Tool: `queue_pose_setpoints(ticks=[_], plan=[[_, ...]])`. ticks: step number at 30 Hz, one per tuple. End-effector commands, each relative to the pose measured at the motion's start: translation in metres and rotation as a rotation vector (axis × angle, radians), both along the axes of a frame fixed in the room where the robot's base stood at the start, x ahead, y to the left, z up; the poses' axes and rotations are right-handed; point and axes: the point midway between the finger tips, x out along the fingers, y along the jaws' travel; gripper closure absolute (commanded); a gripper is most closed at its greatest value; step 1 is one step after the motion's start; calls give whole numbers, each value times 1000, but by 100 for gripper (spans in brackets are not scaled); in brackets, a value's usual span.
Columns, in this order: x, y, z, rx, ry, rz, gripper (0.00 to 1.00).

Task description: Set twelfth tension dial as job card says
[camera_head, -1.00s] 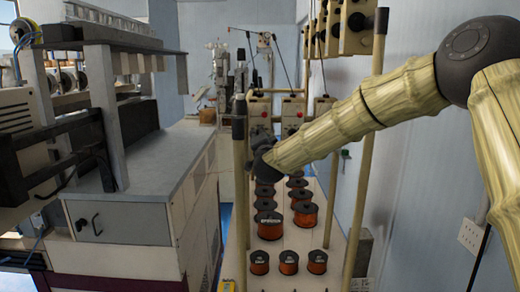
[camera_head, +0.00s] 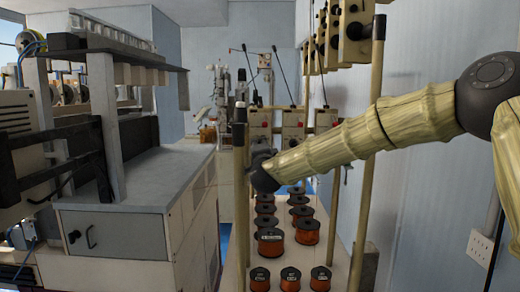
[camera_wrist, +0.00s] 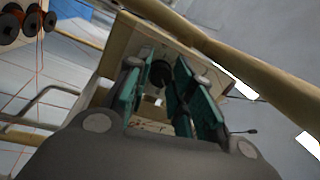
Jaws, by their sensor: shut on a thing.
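Beige tension boxes with red buttons stand in a row in the head view, a left one (camera_head: 259,118), a middle one (camera_head: 294,118) and a right one (camera_head: 325,118). My gripper (camera_head: 261,153) is at the left box, its fingertips mostly hidden by my wrist. In the wrist view my gripper (camera_wrist: 163,92) has its teal-padded fingers on both sides of a dark round dial (camera_wrist: 160,74) on a beige box face (camera_wrist: 138,42). It is shut on this dial. The dial's marks are not readable, and I cannot make out a job card.
Orange wire spools (camera_head: 270,242) stand on the bench below my arm. A beige post (camera_head: 240,200) rises close left of my gripper, another post (camera_head: 368,150) to the right. A grey-topped machine (camera_head: 140,180) fills the left. More boxes (camera_head: 352,45) hang overhead.

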Motion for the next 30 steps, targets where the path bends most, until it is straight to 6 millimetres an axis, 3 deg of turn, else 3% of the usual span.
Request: queue_pose_setpoints(ticks=[4,5,8,30], plan=[[0,0,-2,-1,2,0,100],[0,0,-2,-1,2,0,73],[0,0,-2,-1,2,0,55],[0,1,4,-65,0,1,54]])
